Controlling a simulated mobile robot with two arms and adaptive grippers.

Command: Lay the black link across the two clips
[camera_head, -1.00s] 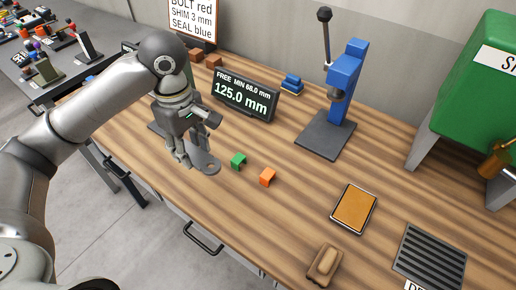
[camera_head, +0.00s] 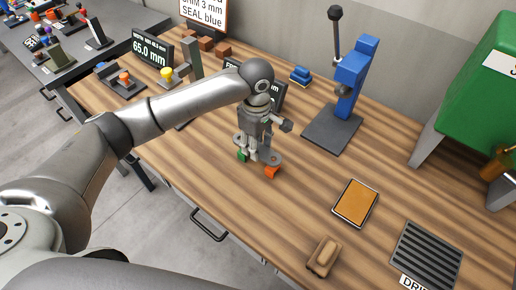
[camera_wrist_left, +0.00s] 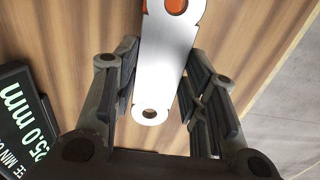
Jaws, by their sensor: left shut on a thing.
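My left gripper (camera_head: 258,155) is shut on the link (camera_head: 273,159) and points down over the two clips. The link looks dark grey in the head view, a flat bar with rounded ends and holes. In the left wrist view the link (camera_wrist_left: 164,60) looks pale silver and lies between the fingers (camera_wrist_left: 160,95). The green clip (camera_head: 242,156) is under the link's left end. The orange clip (camera_head: 271,172) is under its right end, and orange shows beside the link in the wrist view (camera_wrist_left: 187,5). I cannot tell whether the link touches the clips. My right gripper is not in view.
A display (camera_head: 270,95) stands behind my gripper, partly hidden by my arm. A blue press (camera_head: 352,85) stands at the back. An orange pad (camera_head: 355,203), a brown block (camera_head: 323,257) and a ribbed tray (camera_head: 428,255) lie to the right. The wood between is clear.

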